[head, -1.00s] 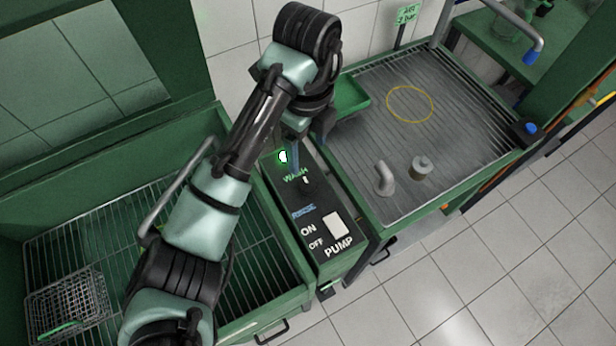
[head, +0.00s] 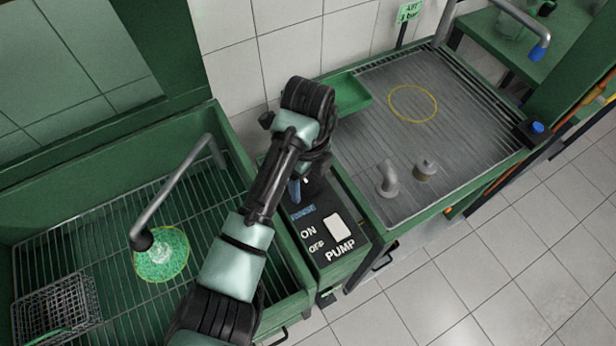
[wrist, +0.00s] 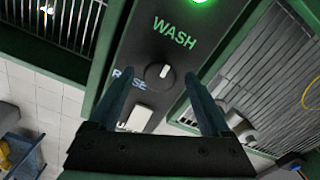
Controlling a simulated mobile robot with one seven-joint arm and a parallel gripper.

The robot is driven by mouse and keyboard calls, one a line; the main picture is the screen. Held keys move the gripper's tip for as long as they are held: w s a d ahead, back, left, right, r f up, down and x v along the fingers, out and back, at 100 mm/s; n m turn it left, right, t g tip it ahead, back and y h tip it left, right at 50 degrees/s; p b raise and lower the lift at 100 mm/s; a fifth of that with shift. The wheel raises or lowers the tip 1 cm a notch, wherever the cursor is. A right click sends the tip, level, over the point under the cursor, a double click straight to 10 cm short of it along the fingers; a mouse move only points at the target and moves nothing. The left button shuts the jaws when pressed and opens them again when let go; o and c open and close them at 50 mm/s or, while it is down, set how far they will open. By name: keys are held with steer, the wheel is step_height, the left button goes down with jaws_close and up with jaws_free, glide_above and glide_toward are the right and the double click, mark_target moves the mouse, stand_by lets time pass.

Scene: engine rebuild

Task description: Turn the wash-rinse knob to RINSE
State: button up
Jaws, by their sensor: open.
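The wash-rinse knob (wrist: 157,76) is a round black knob with a white pointer mark, on the black control panel (wrist: 150,42). The mark tilts up toward the green WASH label (wrist: 175,33). The blue RINSE label (wrist: 129,79) is at the knob's lower left, partly covered by a finger. My gripper (wrist: 160,84) is open, its two blue-grey fingers on either side of the knob in the wrist view; I cannot tell whether they touch it. In the head view my gripper (head: 298,189) is low over the panel and mostly hides the knob.
A lit green lamp (wrist: 200,1) is above WASH. The white PUMP switch (head: 339,228) is near the panel's front. Left is a wash basin with a bent spout (head: 178,183), green spray and a wire basket (head: 55,308). Right is a grated bench (head: 440,95) with metal parts.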

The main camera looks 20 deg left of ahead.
jaws_close()
stand_by(0.3)
steer(key=shift+r+n, duration=0.1)
steer(key=shift+n, duration=0.2)
steer(key=n+p, duration=0.3)
steer(key=n, duration=0.1)
steer(key=shift+r+p, duration=0.15)
steer(key=shift+p, duration=0.25)
steer(key=n+p, duration=0.3)
steer(key=n, duration=0.3)
steer(key=shift+n+p, duration=0.3)
steer(key=shift+n, duration=0.1)
steer(key=n+p, duration=0.2)
steer(key=n, duration=0.3)
steer(key=n+p, duration=0.1)
steer(key=n, duration=0.4)
steer(key=shift+n, duration=0.3)
steer(key=shift+f, duration=0.2)
